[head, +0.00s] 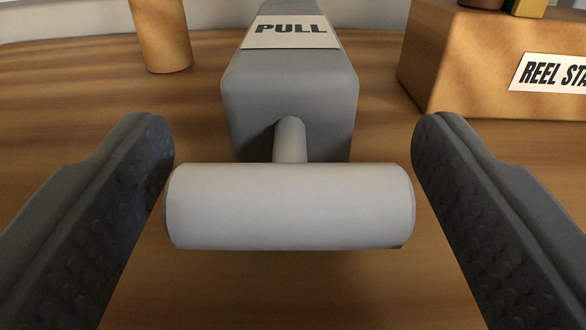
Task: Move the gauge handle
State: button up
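The gauge handle (290,207) is a light grey horizontal cylinder in the middle of the head view. A short stem (290,140) joins it to a dark grey block (285,88), whose top carries a white "PULL" label (291,31). My gripper (292,190) is open, with one dark textured finger at each side of the handle. The handle's ends lie close to the fingers. A narrow gap shows at the right end; at the left end I cannot tell whether the finger touches.
The block stands on a brown wooden surface (90,90). A tan wooden cylinder (162,35) stands at the back left. At the right is a wooden box (460,70) with a partly cut-off "REEL STA" label (555,74) and objects on top. Bare wood lies in front of the handle.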

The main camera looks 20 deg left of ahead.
jog(key=shift+s, duration=0.1)
jog(key=p+v, duration=0.1)
jog(key=v, duration=1.2)
jog(key=shift+s, duration=0.3)
jog(key=shift+d+f, duration=0.1)
jog(key=shift+d, duration=0.05)
notch_tip(320, 180, up, 26)
jog(key=s+d+m+h, duration=0.1)
jog(key=s+d+h, duration=0.15)
jog(key=h, duration=0.25)
jog(key=s+a+r+m+g, duration=0.1)
jog(key=s+a+r, duration=0.1)
jog(key=s+r, duration=0.9)
jog(key=s+a+r+m+g, duration=0.1)
jog(key=s+a+r, duration=0.1)
jog(key=s+r, duration=0.9)
jog(key=shift+s+a+r, duration=0.3)
jog(key=shift+a, duration=0.1)
